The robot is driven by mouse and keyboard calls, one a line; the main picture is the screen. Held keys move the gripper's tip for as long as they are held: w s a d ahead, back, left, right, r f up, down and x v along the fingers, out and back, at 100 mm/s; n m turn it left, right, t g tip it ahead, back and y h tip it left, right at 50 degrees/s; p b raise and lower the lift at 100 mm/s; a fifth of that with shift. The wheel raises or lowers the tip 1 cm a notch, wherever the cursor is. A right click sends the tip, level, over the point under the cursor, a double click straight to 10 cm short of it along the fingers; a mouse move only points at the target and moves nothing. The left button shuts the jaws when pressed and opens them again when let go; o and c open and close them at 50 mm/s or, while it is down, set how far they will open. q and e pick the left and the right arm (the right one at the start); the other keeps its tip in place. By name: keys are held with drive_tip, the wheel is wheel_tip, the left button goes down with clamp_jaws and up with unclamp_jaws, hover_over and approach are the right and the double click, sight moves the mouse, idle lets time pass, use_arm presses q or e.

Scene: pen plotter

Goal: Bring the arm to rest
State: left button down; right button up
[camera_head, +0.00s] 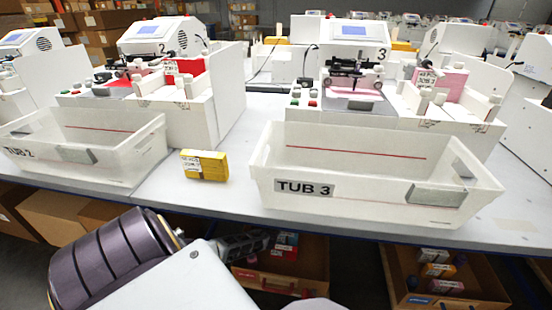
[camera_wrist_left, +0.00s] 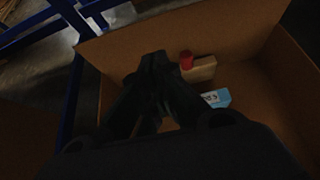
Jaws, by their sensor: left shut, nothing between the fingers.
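My left arm (camera_head: 110,255) comes in from the lower left, in front of and below the table edge. My left gripper (camera_head: 262,241) is partly hidden behind a white arm link and hangs low near the open cardboard box (camera_head: 262,279) under the table. In the left wrist view the dark fingers of the gripper (camera_wrist_left: 157,62) are together, with nothing held. They point into a cardboard box (camera_wrist_left: 240,38) where a red item (camera_wrist_left: 186,60), a tan block (camera_wrist_left: 202,69) and a light blue labelled box (camera_wrist_left: 216,98) lie. My right gripper is not in view.
Tub 2 (camera_head: 135,139) and tub 3 (camera_head: 350,178) stand along the table's front edge. A yellow box (camera_head: 204,166) lies between them. White plotters (camera_head: 355,105) stand behind. Another open cardboard box (camera_head: 400,292) is below right. A blue frame bar (camera_wrist_left: 72,95) is left of the gripper.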

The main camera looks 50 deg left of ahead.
use_arm(q)
drive_tip(key=shift+d, duration=0.1)
idle(0.5)
drive_tip(key=s+d+r+n+g+h, duration=0.1)
drive_tip(key=s+d+n, duration=0.2)
drive_tip(key=d+n, duration=0.35)
drive_tip(key=s+d+n+g+h, duration=0.1)
drive_tip(key=s+d+n, duration=0.25)
drive_tip(key=d, duration=0.65)
drive_tip(key=s+d+r+n+g+h, duration=0.1)
drive_tip(key=s+d+n, duration=0.3)
drive_tip(key=d, duration=0.4)
drive_tip(key=s+d+r+n+g+h, duration=0.3)
drive_tip(key=s+d+r+n+h, duration=0.3)
drive_tip(key=s+d+r+n, duration=0.6)
drive_tip(key=s+d+r, duration=0.2)
drive_tip(key=d+r, duration=0.2)
drive_tip(key=shift+s+d+p, duration=0.35)
drive_tip(key=shift+p, duration=0.05)
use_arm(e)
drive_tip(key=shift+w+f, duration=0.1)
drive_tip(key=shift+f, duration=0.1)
